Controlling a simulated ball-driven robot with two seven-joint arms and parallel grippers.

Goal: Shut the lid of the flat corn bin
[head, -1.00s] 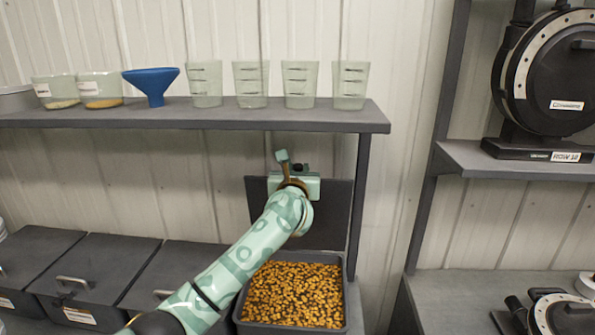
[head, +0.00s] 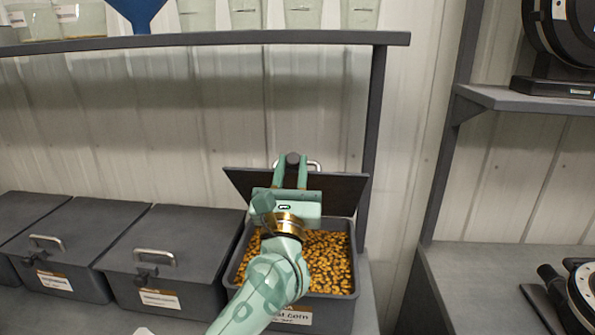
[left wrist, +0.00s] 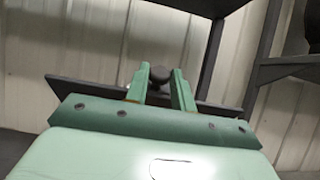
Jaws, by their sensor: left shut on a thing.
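The corn bin (head: 336,311) is a dark grey box with a white label, full of orange-yellow corn (head: 330,262). Its dark lid (head: 345,188) is partly open, tilted above the back of the bin. A silver handle (head: 318,165) shows at its upper edge. My left gripper (head: 292,160) is shut on a dark knob of the lid, between its green fingers. In the left wrist view, the knob (left wrist: 161,75) sits between the fingertips and the lid (left wrist: 85,88) spans behind them. My left wrist hides the lid's middle and some corn. My right gripper is not in view.
Two shut grey bins (head: 165,258) (head: 75,240) with handles stand left of the corn bin. A shelf (head: 200,40) with cups and a blue funnel (head: 138,10) runs above. A shelf post (head: 372,130) stands close to the lid's right edge.

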